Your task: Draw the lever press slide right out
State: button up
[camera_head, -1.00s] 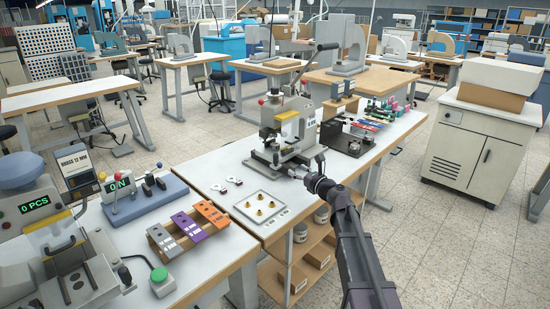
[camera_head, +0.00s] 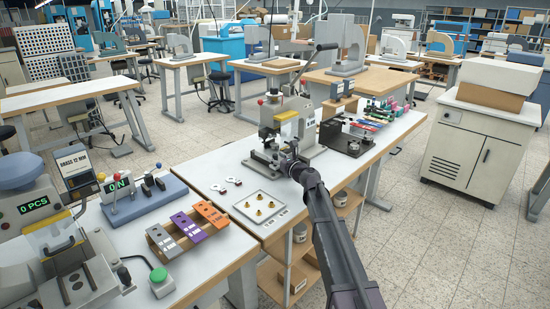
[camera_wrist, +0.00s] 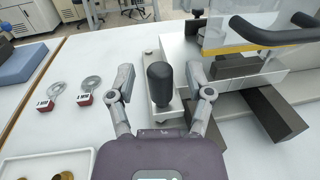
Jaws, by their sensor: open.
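The lever press (camera_head: 300,121) stands on the white bench, a grey machine with a long raised lever ending in a dark knob. Its slide (camera_wrist: 171,112) shows low at the front in the wrist view as a light metal plate with an upright black knob (camera_wrist: 160,84). My gripper (camera_wrist: 160,80) is open, with one finger on each side of the black knob. Whether the fingers touch it I cannot tell; gaps seem to show on both sides. In the head view my gripper (camera_head: 287,160) is at the press's front, and my arm hides part of the slide.
A tray (camera_head: 238,207) with several brass pieces lies in front of the press. Two red-tagged rings (camera_wrist: 86,98) lie to the left. A clear guard with a yellow edge (camera_wrist: 250,46) and dark blocks (camera_wrist: 275,115) stand close on the right.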

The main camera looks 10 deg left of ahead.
jog(key=shift+w+a, duration=0.2)
jog(key=shift+a, duration=0.05)
grip_shut()
jog(key=shift+d, duration=0.1)
jog(key=w+d+v, duration=0.1)
jog(key=v, duration=1.4)
jog(key=shift+w+d, duration=0.2)
jog(key=shift+d, duration=0.15)
grip_release()
